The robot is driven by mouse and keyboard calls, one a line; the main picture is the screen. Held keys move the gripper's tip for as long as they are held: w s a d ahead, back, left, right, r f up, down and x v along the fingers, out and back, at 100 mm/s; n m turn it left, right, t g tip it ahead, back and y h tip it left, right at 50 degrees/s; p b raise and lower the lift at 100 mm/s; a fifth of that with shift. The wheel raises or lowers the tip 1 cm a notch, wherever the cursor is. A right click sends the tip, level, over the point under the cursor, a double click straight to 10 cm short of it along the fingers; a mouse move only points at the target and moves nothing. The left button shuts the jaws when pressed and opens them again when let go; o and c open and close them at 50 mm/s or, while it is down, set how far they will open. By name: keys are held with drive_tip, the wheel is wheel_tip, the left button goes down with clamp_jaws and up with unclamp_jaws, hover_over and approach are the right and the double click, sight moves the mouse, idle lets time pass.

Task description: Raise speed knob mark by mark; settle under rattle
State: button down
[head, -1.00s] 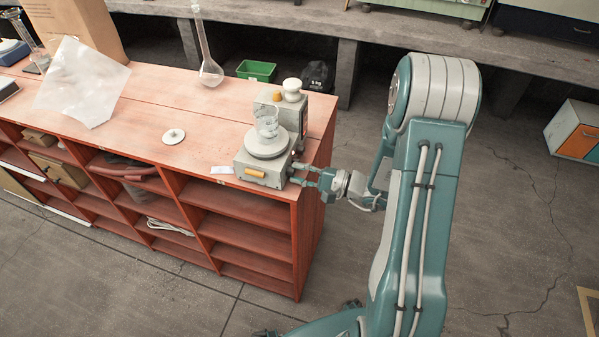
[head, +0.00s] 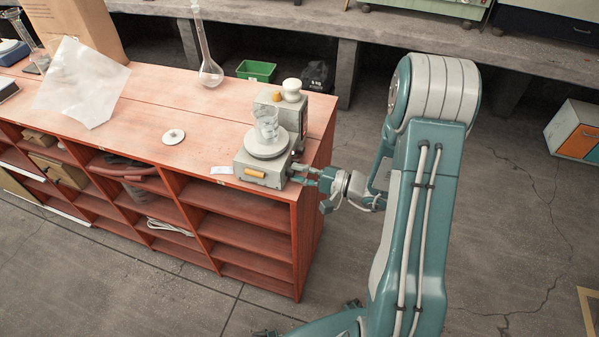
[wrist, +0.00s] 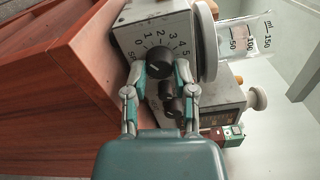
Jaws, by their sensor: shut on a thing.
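The grey stirrer (head: 262,176) stands at the right end of the red wooden bench, with a round plate on top. In the wrist view its front panel (wrist: 135,22) shows a dial numbered 0 to 5. My gripper (wrist: 160,67) is shut on the black speed knob (wrist: 159,56) at that dial, one finger on each side. Which mark the knob points to is not clear. A clear beaker (head: 266,124) with ml marks stands on the plate; it also shows in the wrist view (wrist: 243,38). My gripper (head: 297,175) reaches the stirrer's right side in the head view.
More black knobs (wrist: 173,107) sit close behind the gripped one, between my fingers. A white disc (head: 174,136), a tall flask (head: 207,55) and a green bin (head: 256,71) are left of or behind the stirrer.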

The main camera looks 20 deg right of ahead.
drive_tip(key=shift+c, duration=2.2)
unclamp_jaws()
drive_tip(key=shift+s+a+f, duration=0.15)
drive_tip(key=shift+f, duration=0.05)
drive_tip(key=shift+r, duration=0.1)
drive_tip(key=v, duration=1.2)
